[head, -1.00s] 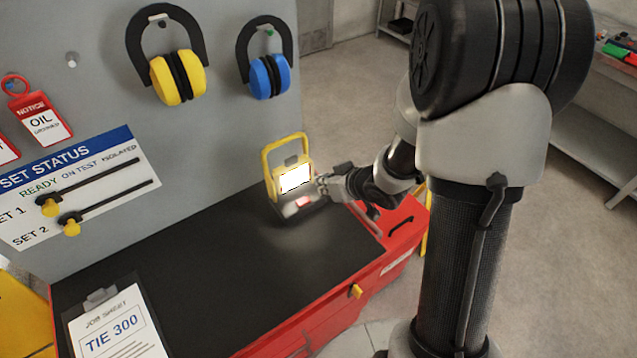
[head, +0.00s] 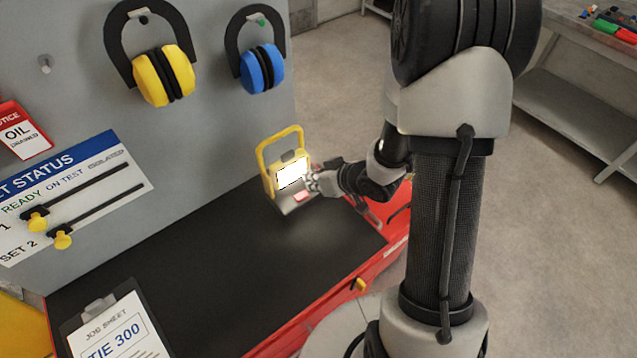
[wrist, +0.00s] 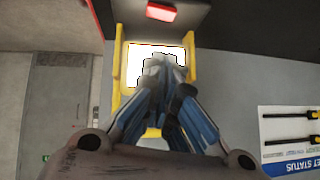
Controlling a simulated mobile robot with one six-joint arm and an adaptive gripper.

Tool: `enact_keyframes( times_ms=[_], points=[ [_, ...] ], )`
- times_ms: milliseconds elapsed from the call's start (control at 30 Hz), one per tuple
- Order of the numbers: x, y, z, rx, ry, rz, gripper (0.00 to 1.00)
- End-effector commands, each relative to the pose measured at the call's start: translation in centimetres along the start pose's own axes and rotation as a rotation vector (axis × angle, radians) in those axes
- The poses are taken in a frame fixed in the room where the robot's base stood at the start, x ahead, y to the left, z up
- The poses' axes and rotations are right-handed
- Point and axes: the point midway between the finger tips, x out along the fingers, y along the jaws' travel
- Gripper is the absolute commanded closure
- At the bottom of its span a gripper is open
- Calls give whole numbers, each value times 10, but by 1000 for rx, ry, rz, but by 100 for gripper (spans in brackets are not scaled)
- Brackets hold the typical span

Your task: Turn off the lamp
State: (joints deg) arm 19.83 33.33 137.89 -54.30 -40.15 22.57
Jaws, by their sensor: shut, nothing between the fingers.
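The lamp (head: 291,176) is a yellow-framed work light with a bright white lit panel and a yellow handle. It stands at the far end of the black bench top, by the grey panel. A red button (head: 303,197) shows at its base; the red button also shows at the top of the wrist view (wrist: 161,12). My gripper (head: 314,183) is at the right side of the lamp, close to the lit panel. In the wrist view my shut, empty fingers (wrist: 162,68) cover part of the lit panel. I cannot tell whether they touch the lamp.
The grey panel (head: 215,120) behind holds yellow earmuffs (head: 163,76), blue earmuffs (head: 262,68) and a status board (head: 75,190). A clipboard (head: 115,330) lies on the near left of the bench. The middle of the black bench top (head: 220,260) is clear.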

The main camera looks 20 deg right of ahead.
Motion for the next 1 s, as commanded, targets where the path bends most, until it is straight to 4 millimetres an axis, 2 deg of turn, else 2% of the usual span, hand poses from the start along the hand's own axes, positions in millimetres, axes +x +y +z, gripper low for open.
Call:
enact_keyframes(
  times_ms=[33, 200, 333, 567, 1000],
  points=[
    [15, -1, 3, -3, -2, -4, 100],
    [50, 0, 3, -2, -2, -3, 100],
    [66, 0, 17, 2, -4, -1, 100],
    [77, 0, 28, 1, -1, 0, 100],
    [83, 2, 26, -12, 0, 9, 100]
  ],
)
